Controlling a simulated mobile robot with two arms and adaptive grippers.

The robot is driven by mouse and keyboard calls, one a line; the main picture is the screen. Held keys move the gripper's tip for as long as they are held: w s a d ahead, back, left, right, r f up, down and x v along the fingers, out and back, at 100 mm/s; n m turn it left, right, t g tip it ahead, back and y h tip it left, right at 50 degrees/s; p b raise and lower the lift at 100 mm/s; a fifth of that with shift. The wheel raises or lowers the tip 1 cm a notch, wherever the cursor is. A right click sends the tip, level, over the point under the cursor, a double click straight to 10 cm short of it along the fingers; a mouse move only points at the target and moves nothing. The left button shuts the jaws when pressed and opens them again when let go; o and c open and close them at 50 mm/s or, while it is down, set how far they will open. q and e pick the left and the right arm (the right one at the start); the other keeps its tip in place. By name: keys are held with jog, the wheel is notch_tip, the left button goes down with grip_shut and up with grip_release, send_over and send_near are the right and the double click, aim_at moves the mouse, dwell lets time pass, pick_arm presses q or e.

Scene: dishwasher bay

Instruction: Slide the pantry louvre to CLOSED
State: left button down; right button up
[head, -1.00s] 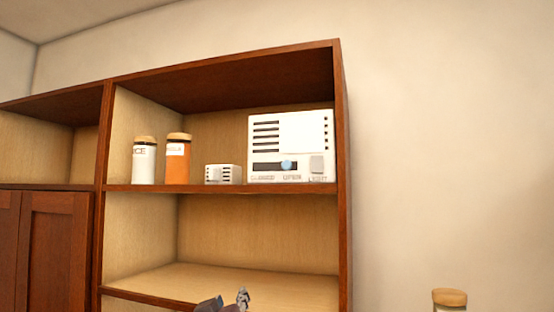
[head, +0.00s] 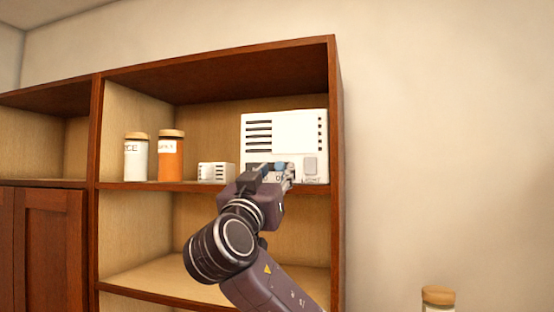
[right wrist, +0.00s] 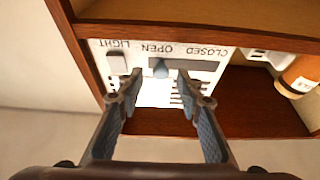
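The pantry louvre unit (head: 285,125) is a white box with dark slots, standing on the upper shelf. In the right wrist view it appears upside down, with its slider knob (right wrist: 161,68), blue-grey, in a dark slot (right wrist: 190,64). The knob sits toward the OPEN label (right wrist: 153,49), away from the CLOSED label (right wrist: 204,52). My right gripper (right wrist: 168,90) is open and empty, in front of the unit's lower part, with its fingers spread to either side of the knob's line. Contact cannot be told. In the head view my right gripper (head: 276,174) hides much of the slot. My left gripper is out of view.
A LIGHT switch (head: 310,165) is on the unit's right. A small white vented box (head: 214,172), an orange jar (head: 171,158) and a white jar (head: 136,160) stand left of it. The cabinet's right side wall (head: 337,150) is close by. Another jar (head: 438,298) is at lower right.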

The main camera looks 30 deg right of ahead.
jog(key=shift+x, duration=0.85)
jog(key=shift+w, duration=0.1)
jog(key=shift+c, duration=0.3)
grip_shut()
